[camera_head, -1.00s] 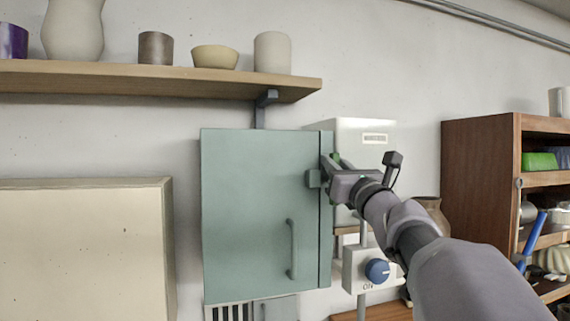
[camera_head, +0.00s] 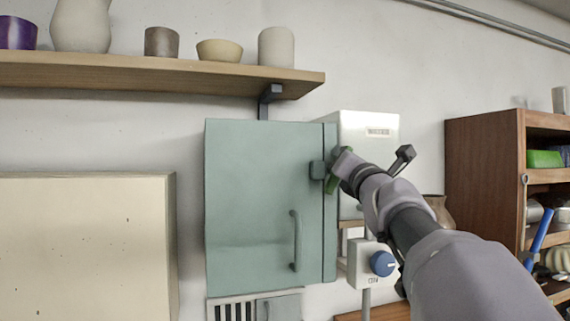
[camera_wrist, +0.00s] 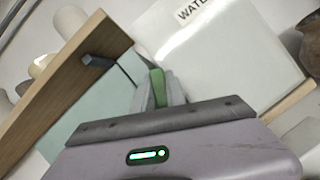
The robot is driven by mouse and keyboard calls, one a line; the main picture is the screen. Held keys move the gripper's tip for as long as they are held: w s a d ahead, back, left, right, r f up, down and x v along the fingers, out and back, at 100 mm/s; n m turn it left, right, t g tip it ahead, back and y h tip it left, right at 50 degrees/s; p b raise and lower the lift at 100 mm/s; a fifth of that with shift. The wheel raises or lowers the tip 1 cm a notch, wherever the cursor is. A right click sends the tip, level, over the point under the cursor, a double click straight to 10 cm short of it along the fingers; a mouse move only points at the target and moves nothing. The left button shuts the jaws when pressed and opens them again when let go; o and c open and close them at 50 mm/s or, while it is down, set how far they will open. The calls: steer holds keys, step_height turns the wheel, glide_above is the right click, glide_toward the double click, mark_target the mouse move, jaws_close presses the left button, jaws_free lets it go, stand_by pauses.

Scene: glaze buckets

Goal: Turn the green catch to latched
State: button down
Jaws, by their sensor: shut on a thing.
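The green catch (camera_head: 332,184) sits at the right edge of a teal cabinet door (camera_head: 262,200), beside a small teal block (camera_head: 317,170). In the head view its visible part slants down and left below my gripper (camera_head: 342,166), which hides the rest. In the wrist view the green catch (camera_wrist: 157,80) stands between the two grey fingers of my gripper (camera_wrist: 160,92). The fingers are shut on it. The cabinet door looks closed against its frame. I cannot tell the catch's exact final angle.
A wooden shelf (camera_head: 150,73) with pots runs above the cabinet. A white box (camera_head: 368,128) is close behind my gripper on the right. A control box with a blue knob (camera_head: 382,263) is below my arm. A brown bookcase (camera_head: 485,190) stands at right.

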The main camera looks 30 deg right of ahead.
steer(key=m, duration=0.1)
steer(key=m+g, duration=0.1)
steer(key=m, duration=0.1)
steer(key=m+h, duration=0.1)
steer(key=m, duration=0.1)
steer(key=shift+s+d+f+g, duration=0.1)
steer(key=shift+d+f+g, duration=0.15)
steer(key=shift+d+g, duration=0.15)
steer(key=shift+s+d+f+m+g+p, duration=0.15)
steer(key=shift+f+m+g+p, duration=0.35)
steer(key=shift+m+p, duration=0.95)
steer(key=shift+w+d+f+m+g+p, duration=0.1)
steer(key=shift+d+f+m+g+p, duration=0.15)
steer(key=shift+m+g+p, duration=0.8)
steer(key=shift+s+d+f+m+g+p, duration=0.1)
steer(key=shift+f+m+g+p, duration=0.25)
steer(key=shift+m+p, duration=1.45)
steer(key=shift+f+m, duration=0.25)
steer(key=shift+m, duration=0.15)
steer(key=c, duration=1.4)
jaws_free()
steer(key=shift+o, duration=0.2)
